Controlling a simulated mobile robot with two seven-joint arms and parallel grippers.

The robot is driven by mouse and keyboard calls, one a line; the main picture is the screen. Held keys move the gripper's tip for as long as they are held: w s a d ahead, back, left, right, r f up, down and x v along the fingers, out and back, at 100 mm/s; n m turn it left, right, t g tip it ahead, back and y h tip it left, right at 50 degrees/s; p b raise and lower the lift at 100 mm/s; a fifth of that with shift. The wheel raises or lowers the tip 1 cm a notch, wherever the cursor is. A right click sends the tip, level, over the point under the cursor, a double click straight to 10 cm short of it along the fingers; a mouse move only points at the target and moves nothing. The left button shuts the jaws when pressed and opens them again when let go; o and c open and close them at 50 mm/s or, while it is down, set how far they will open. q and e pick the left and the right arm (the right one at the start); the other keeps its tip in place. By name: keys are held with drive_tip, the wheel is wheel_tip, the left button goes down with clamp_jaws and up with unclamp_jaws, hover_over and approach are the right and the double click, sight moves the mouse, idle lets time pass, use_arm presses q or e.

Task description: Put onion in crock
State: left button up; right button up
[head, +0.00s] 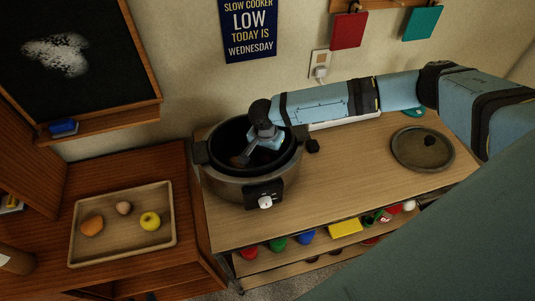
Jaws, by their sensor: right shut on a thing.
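The slow cooker (222,183) stands at the left end of the wooden counter with its lid off, showing its dark crock (292,163). My right arm comes in from the right and its gripper (246,157) points down inside the crock's opening. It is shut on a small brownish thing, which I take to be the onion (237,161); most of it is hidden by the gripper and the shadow. I cannot tell whether it touches the crock's floor. My left gripper is not in view.
A wooden tray (78,252) at the left holds an orange-brown item (92,226), a small tan one (124,208) and a yellow one (150,221). The round lid (410,155) lies on the counter at right. Several coloured items sit on the shelf below.

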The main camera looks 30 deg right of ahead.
drive_tip(key=shift+f, duration=0.7)
drive_tip(key=o, duration=1)
drive_tip(key=shift+f, duration=0.15)
drive_tip(key=shift+c, duration=0.2)
